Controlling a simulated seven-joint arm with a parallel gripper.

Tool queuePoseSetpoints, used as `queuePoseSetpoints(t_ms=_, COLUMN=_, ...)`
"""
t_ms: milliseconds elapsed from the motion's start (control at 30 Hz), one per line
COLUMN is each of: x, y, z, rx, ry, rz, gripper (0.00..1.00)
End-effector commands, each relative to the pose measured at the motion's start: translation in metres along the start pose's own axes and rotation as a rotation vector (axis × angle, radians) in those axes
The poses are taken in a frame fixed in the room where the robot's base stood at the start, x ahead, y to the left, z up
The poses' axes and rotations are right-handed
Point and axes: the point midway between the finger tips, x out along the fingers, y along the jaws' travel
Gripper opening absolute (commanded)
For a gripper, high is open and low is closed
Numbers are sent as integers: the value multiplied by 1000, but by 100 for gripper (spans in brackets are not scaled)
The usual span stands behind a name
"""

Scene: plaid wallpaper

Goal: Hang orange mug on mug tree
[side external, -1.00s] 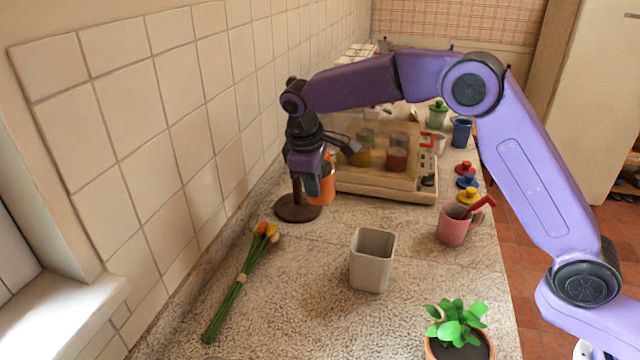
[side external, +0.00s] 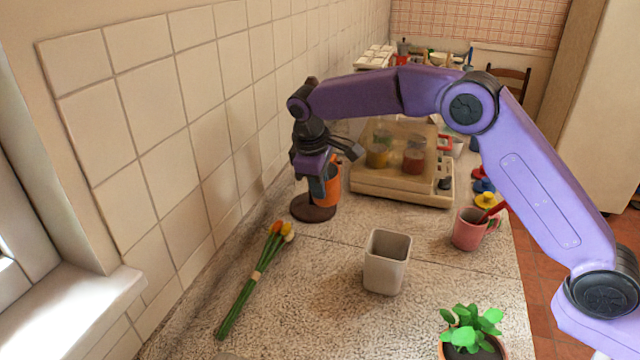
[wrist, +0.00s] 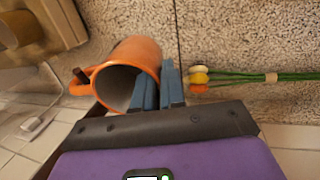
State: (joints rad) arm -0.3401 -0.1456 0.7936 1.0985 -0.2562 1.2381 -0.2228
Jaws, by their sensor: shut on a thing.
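My gripper (side external: 318,190) is shut on the wall of the orange mug (side external: 332,186), above the counter at the mug tree. In the wrist view my blue fingers (wrist: 160,85) grip the near rim of the mug (wrist: 145,52), whose opening faces the camera and whose handle points left. The dark round base of the mug tree (side external: 313,210) stands on the counter near the tiled wall. My gripper and the mug hide most of its post and pegs. A dark piece shows by the handle; I cannot tell whether a peg passes through it.
A tan rack with jars (side external: 400,185) stands just right of the mug. The counter between the tree and the grey cup is clear.

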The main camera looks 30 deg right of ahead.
Motion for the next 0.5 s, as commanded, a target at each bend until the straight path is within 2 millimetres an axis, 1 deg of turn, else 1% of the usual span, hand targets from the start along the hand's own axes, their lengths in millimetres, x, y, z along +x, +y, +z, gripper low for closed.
queuePoseSetpoints(t_ms=367, x=0, y=0, z=0, rx=0, ry=1, rz=1, gripper=0)
queuePoseSetpoints(t_ms=400, x=0, y=0, z=0, rx=0, ry=1, rz=1, gripper=23)
queuePoseSetpoints(t_ms=433, x=0, y=0, z=0, rx=0, ry=1, rz=1, gripper=33)
queuePoseSetpoints(t_ms=467, x=0, y=0, z=0, rx=0, ry=1, rz=1, gripper=40)
queuePoseSetpoints(t_ms=500, x=0, y=0, z=0, rx=0, ry=1, rz=1, gripper=40)
